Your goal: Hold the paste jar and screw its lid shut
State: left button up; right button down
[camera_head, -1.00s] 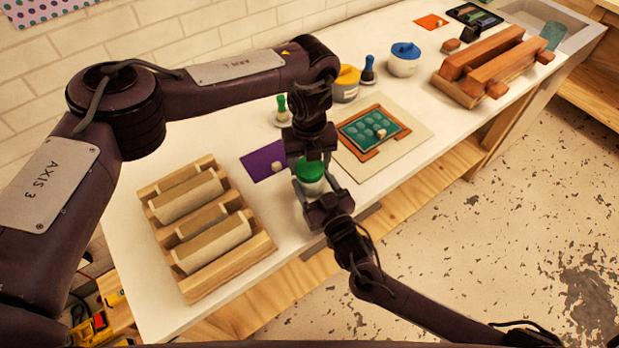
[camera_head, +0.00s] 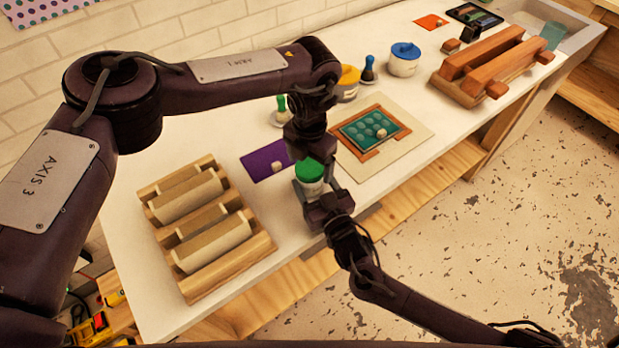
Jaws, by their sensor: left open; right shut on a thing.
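The paste jar (camera_head: 314,187) is a white jar standing upright near the table's front edge. Its green lid (camera_head: 309,170) sits on top; I cannot tell how tightly. My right gripper (camera_head: 312,190) comes in from the front and is shut on the jar's body. My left gripper (camera_head: 307,156) points down from above at the lid and is open. Its fingertips are partly hidden, so I cannot tell whether they touch the lid.
A purple sheet (camera_head: 262,161) lies behind the jar.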

pick_arm(q)
jog(key=shift+r, duration=2.3)
jog(key=shift+c, duration=0.3)
jog(key=n, duration=0.2)
jog(key=r+n, duration=0.1)
jog(key=n, duration=0.1)
jog(key=shift+w+d, duration=0.1)
jog(key=shift+d, duration=0.2)
jog(key=n, duration=0.2)
jog(key=r+n, duration=0.1)
jog(key=shift+n, duration=0.4)
jog(key=n, duration=0.3)
jog(key=shift+r, duration=0.35)
jog(key=n, duration=0.4)
jog(key=shift+a+r, duration=0.3)
jog(key=shift+r, duration=0.05)
jog(key=shift+f, duration=4)
